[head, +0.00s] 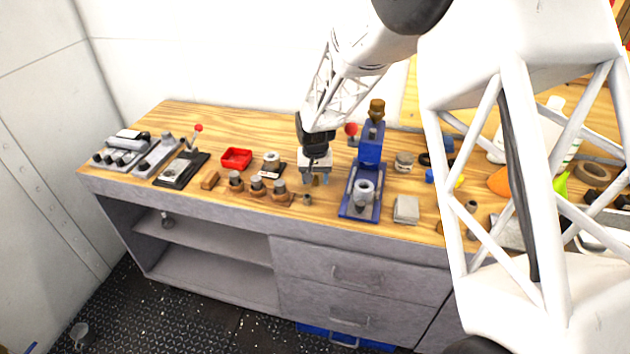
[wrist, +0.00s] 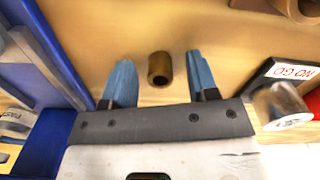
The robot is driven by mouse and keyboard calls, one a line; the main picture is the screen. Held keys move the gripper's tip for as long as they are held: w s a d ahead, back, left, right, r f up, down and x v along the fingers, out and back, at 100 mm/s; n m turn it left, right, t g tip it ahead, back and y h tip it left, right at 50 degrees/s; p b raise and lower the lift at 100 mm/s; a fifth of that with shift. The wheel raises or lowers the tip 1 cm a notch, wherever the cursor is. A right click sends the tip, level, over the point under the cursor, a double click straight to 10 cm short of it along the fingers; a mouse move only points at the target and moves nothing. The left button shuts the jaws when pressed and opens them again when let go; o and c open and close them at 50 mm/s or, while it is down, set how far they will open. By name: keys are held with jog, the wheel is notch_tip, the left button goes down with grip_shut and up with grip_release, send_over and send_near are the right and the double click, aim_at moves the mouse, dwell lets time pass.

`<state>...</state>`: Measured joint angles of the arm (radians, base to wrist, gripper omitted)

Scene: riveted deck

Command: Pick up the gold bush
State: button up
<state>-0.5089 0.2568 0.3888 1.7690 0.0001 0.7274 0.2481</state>
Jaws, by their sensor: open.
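The gold bush (wrist: 160,68) is a small, dull brown-gold hollow cylinder standing on the wooden bench top. In the wrist view it is between the two blue fingertips of my gripper (wrist: 160,82), with a gap on each side. In the head view my gripper (head: 314,178) points down at the bench, just left of the blue press, and the bush (head: 315,181) is a small brown shape partly hidden by the fingers. My gripper is open and holds nothing.
The blue press (head: 362,190) stands close on the right. A wooden rack (head: 262,194) with grey-topped cylinders and a NO GO plate (wrist: 290,72) are on the other side. A red tray (head: 236,159) lies farther left. A small dark piece (head: 307,200) stands near the front edge.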

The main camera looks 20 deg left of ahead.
aim_at(316, 179)
jog(key=shift+f, duration=0.1)
dwell(0.5)
grip_shut()
dwell(0.3)
jog(key=shift+r, duration=0.7)
jog(key=shift+s+d+r, duration=0.1)
jog(key=shift+s+r, duration=0.1)
jog(key=shift+r, duration=0.35)
jog(key=shift+s+d+r, duration=0.1)
jog(key=shift+s+r, duration=0.1)
jog(key=shift+r, duration=0.35)
jog(key=s+d, duration=0.2)
jog(key=s, duration=0.2)
jog(key=s+d+r, duration=0.1)
jog(key=s+d, duration=0.1)
jog(key=s, duration=0.3)
jog(key=s+d, duration=0.3)
jog(key=s, duration=0.1)
jog(key=shift+s+d+r, duration=0.1)
jog(key=shift+s+r, duration=0.05)
jog(key=shift+r, duration=0.05)
